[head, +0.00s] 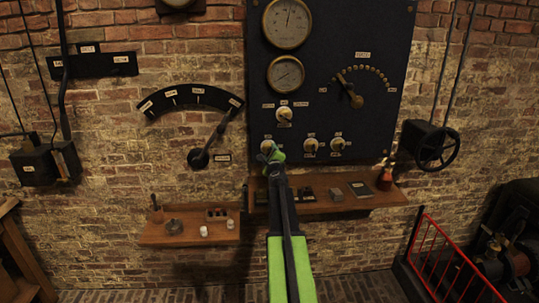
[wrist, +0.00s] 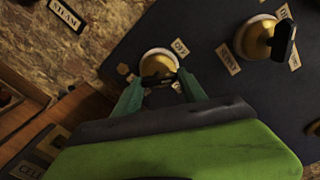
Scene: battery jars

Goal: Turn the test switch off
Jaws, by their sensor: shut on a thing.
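My gripper (head: 272,156) reaches up to the lower left corner of the dark panel (head: 330,110). In the wrist view its green fingers (wrist: 159,82) are closed on the black handle of a round brass and white switch (wrist: 158,63), which I take to be the test switch. A tag reading OFF (wrist: 180,47) sits at the upper right of this switch. Another tag beside the right finger is partly hidden. In the head view the switch (head: 266,145) shows just above and left of the fingertips. Its name cannot be read.
A similar knob (wrist: 262,38) stands at the right in the wrist view. Two more knobs (head: 311,145) sit to the right on the panel. Wooden shelves (head: 185,236) with small items are below. A lever quadrant (head: 190,97) is at left, a red railing (head: 445,265) at lower right.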

